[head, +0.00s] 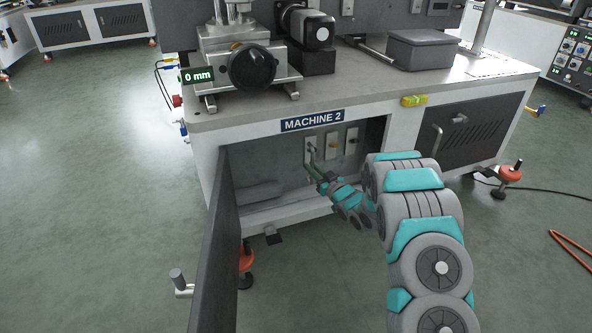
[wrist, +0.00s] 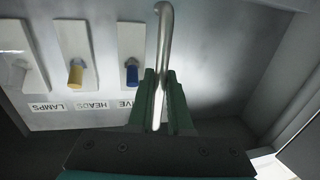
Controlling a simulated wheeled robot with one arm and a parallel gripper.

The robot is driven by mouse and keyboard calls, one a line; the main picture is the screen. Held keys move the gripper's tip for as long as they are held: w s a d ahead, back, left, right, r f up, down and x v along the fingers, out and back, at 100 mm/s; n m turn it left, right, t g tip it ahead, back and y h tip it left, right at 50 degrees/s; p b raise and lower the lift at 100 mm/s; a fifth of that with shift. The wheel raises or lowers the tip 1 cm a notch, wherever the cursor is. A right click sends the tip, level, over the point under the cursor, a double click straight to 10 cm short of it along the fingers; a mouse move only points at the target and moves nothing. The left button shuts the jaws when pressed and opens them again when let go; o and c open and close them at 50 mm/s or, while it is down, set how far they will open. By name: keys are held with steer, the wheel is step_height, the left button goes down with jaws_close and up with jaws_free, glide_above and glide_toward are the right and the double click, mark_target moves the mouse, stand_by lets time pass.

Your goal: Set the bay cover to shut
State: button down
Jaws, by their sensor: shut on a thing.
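Under the bench marked MACHINE 2, the bay cover (head: 214,245) is a dark flat panel. It stands open at the bay's left side, swung out toward me. My gripper (head: 312,168) is inside the bay, in front of the switch plates, well to the right of the cover. In the wrist view my gripper (wrist: 158,100) has its green fingers closed around a bent metal rod (wrist: 165,40). The rod stands beside the switch with the blue knob (wrist: 131,72); its fixing point cannot be made out. The gripper does not touch the cover.
The wrist view also shows a yellow knob (wrist: 76,72) labelled HEADS and a plate labelled LAMPS (wrist: 18,75). A closed vented door (head: 480,128) is right of the bay. Orange feet (head: 509,172) stand below the bench. Floor at left is clear.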

steer(key=shift+w+d, duration=0.25)
steer(key=shift+d, duration=0.7)
steer(key=c, duration=1.1)
jaws_free()
steer(key=shift+d, duration=0.1)
steer(key=shift+p+v, duration=0.35)
steer(key=shift+v, duration=3.45)
